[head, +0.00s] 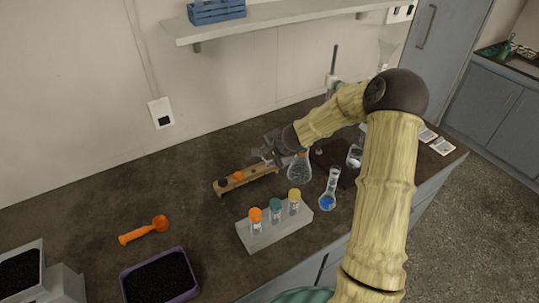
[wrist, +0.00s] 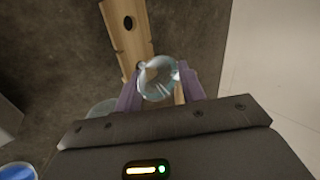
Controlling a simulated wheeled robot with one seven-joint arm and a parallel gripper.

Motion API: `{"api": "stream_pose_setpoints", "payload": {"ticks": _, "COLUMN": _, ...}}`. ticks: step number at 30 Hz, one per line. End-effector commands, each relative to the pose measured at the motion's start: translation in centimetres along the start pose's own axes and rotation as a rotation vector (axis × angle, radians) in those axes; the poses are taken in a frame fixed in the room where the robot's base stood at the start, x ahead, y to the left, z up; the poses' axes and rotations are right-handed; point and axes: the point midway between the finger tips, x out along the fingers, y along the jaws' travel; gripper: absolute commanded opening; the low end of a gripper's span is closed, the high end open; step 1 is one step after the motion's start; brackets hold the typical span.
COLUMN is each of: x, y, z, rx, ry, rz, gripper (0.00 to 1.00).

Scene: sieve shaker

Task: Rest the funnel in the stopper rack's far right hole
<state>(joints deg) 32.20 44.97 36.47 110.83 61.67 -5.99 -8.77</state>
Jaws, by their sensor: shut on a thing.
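The wooden stopper rack (head: 252,174) lies on the dark bench in the head view, with a dark stopper and an orange stopper toward its left end. My gripper (head: 268,156) is at the rack's right end. In the wrist view its purple fingers (wrist: 160,88) are shut on the clear glass funnel (wrist: 145,88), whose round rim faces the camera. The rack (wrist: 113,33) runs beneath the funnel there, with one empty hole visible further along. The funnel covers part of the rack, so its stem and the hole below are hidden. I cannot tell whether the funnel touches the rack.
A conical flask (head: 299,170) stands close right of the gripper. A blue-filled flask (head: 328,198) and a grey block (head: 273,235) with capped vials are in front. An orange scoop (head: 144,231) and a purple tray (head: 124,282) lie left.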

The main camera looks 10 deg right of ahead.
Motion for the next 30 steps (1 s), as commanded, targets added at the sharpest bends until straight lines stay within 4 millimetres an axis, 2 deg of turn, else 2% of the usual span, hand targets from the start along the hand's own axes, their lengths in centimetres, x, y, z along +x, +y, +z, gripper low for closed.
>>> {"api": "stream_pose_setpoints", "payload": {"ticks": 30, "x": 1.06, "y": 0.81, "z": 0.05, "rx": 0.000, "ry": 0.000, "rz": 0.000, "gripper": 0.14}}
